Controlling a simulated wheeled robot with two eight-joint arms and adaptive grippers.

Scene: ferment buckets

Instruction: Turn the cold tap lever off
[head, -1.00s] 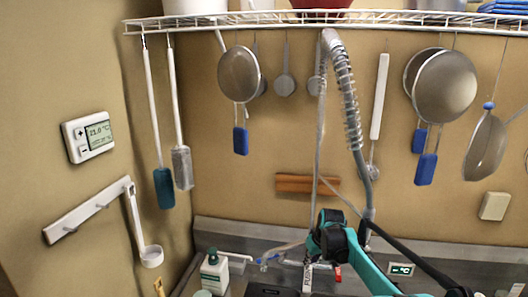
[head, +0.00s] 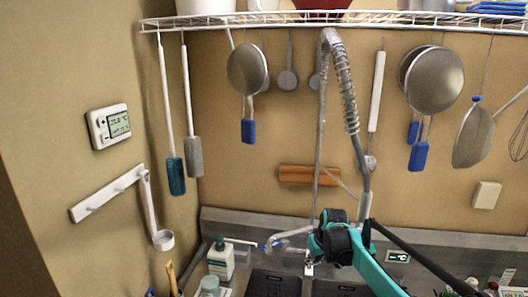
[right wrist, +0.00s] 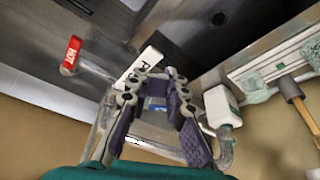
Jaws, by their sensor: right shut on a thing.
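The tap with its tall spring hose (head: 345,90) stands at the back of the sink. The red lever marked HOT (right wrist: 70,55) is left of the fingers in the right wrist view. A white lever (right wrist: 146,62) with partly hidden lettering is just past the fingertips. My left gripper is out of view.
A white bottle with a green cap (head: 221,260) stands left of the tap, close beside the fingers in the right wrist view (right wrist: 220,106). Strainers and ladles hang from the wire shelf (head: 330,19) above. A dark sink basin (head: 272,284) lies below.

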